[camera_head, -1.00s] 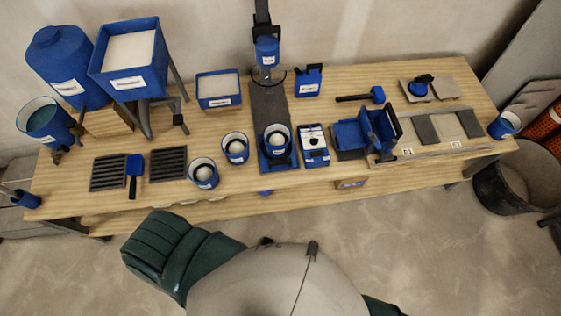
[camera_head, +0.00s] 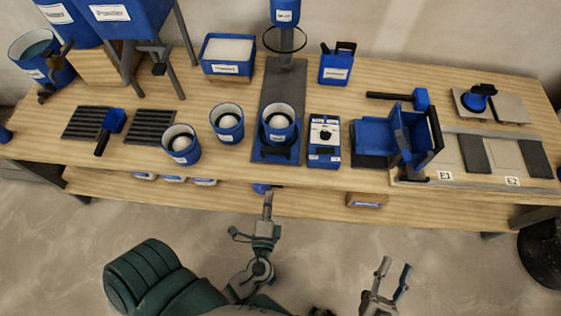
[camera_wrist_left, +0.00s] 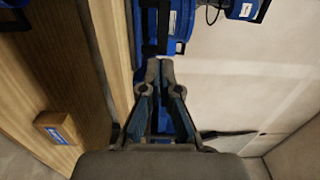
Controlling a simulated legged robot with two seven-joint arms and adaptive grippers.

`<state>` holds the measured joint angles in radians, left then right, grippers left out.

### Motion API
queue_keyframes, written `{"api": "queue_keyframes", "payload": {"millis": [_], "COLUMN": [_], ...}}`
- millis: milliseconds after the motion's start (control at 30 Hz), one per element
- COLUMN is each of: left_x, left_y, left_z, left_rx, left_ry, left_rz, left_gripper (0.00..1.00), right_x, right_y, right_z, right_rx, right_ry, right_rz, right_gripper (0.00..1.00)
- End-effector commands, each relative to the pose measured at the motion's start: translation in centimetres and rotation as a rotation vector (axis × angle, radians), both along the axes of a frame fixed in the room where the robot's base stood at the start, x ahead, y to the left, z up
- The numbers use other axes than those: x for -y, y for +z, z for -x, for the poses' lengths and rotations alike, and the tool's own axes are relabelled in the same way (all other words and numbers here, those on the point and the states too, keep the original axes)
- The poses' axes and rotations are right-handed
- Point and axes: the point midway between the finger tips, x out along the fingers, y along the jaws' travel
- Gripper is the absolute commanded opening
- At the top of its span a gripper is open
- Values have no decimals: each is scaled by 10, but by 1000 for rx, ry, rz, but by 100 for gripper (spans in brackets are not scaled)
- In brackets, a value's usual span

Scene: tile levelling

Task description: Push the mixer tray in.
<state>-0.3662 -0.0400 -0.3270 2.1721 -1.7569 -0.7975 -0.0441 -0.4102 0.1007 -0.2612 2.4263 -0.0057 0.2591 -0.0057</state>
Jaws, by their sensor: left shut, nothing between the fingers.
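The blue mixer tray (camera_head: 259,156) sits at the table's front edge, at the near end of a dark track (camera_head: 284,90) that runs back to the mixer (camera_head: 285,12). A blue bucket (camera_head: 280,124) with a pale ball-like content stands on it. My left gripper (camera_head: 268,196) is shut and empty, just in front of the table edge near the tray, apart from it in the head view. In the left wrist view its closed fingertips (camera_wrist_left: 160,66) point toward blue parts; contact cannot be told. My right gripper (camera_head: 395,264) is open and empty over the floor.
Two blue buckets (camera_head: 227,122) (camera_head: 181,144) stand left of the tray. A blue scale-like box (camera_head: 324,140) stands close on its right, then a blue tile device (camera_head: 400,138). A lower shelf (camera_head: 450,212) holds a small wooden box (camera_head: 367,200). The track behind the bucket looks clear.

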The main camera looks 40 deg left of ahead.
Motion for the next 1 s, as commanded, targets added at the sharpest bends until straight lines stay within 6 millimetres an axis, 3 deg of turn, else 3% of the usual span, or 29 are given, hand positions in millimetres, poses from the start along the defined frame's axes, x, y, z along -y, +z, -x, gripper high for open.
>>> {"api": "queue_keyframes", "payload": {"millis": [600, 1000], "left_x": [-59, -66], "left_y": [0, 1], "left_z": [-99, -114], "left_rx": [1, -1], "left_ry": [-2, -3], "left_rz": [2, 1], "left_gripper": [0, 0], "right_x": [3, 3], "right_y": [-1, 1], "right_z": [-1, 0], "right_rx": [3, 17], "right_ry": [0, -1], "right_rz": [-3, -8], "right_gripper": [40, 40]}}
